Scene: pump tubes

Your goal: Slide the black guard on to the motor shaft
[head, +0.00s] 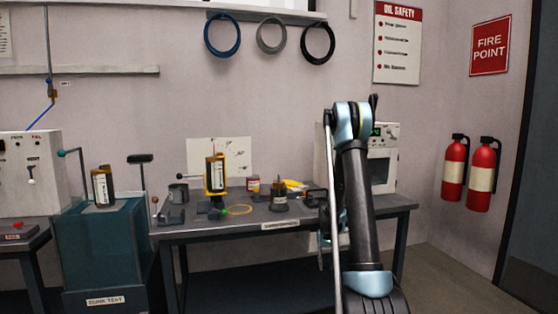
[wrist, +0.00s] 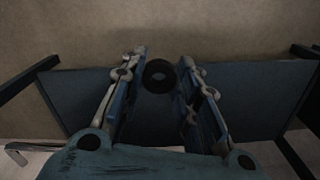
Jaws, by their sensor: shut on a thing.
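In the wrist view a black ring, which looks like the black guard (wrist: 160,76), sits between the fingertips of my gripper (wrist: 160,75). The fingers are shut on its two sides, and its centre hole faces the camera. In the head view my gripper is mostly hidden behind my arm, near the front right of the bench, and I cannot make out the guard there. A small dark cylinder with an upright pin (head: 279,196) stands on the bench, left of my arm. It may be the motor with its shaft. The wrist view does not show it.
A teal tank (head: 100,245) stands left. Fire extinguishers (head: 481,178) hang right.

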